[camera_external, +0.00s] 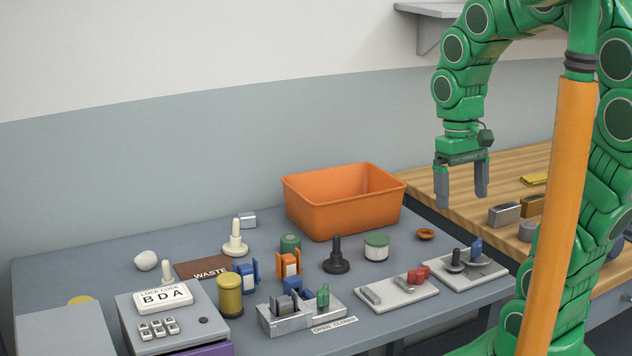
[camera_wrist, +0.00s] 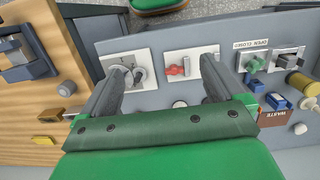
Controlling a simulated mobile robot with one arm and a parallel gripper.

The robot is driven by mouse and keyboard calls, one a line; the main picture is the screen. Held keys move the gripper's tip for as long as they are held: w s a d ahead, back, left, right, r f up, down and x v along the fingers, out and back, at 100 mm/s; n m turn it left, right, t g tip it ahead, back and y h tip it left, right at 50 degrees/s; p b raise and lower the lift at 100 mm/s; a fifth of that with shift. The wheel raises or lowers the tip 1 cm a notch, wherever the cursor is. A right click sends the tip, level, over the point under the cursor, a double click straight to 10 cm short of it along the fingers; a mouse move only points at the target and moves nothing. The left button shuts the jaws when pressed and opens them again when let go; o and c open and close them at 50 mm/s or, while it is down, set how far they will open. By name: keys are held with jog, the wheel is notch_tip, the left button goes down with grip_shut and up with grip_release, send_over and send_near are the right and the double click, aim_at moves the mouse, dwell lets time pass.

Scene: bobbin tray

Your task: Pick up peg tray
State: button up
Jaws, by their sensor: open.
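No object is labelled as the peg tray, and I cannot tell for certain which one it is. A dark grey-blue tray-like piece (camera_wrist: 28,66) sits on the wooden bench at the left of the wrist view. A grey metal holder (camera_external: 302,316) with upright parts and a green knob stands at the front of the grey table. My gripper (camera_external: 461,199) is open and empty, pointing down, high above the right end of the grey table. Its two fingers are wide apart in the wrist view (camera_wrist: 160,66), touching nothing.
An orange bin (camera_external: 343,210) stands at the back of the grey table. Two white plates, one with a red knob (camera_external: 397,291) and one with a blue lever (camera_external: 466,269), lie to its front right. A keypad box (camera_external: 167,321) and several bobbins crowd the left. The wooden bench (camera_external: 428,184) holds small blocks.

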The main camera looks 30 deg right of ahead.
jog(key=w+a+f+n+t, duration=0.1)
jog(key=w+a, duration=0.9)
jog(key=w, duration=0.2)
jog(key=w+a, duration=0.9)
jog(key=w, duration=0.4)
jog(key=n, duration=0.2)
send_over(168, 279)
jog(key=w, duration=0.1)
jog(key=shift+t, duration=0.3)
jog(key=f, duration=1.4)
jog(key=shift+w+d, duration=0.1)
jog(key=shift+d, duration=0.25)
jog(key=shift+a+f, duration=0.3)
jog(key=shift+a, duration=0.05)
jog(key=shift+s+f, duration=0.15)
jog(key=shift+f, duration=1.75)
jog(key=shift+s+f, duration=0.1)
jog(key=shift+f, duration=1.75)
jog(key=shift+r, duration=0.1)
jog(key=c, duration=1.1)
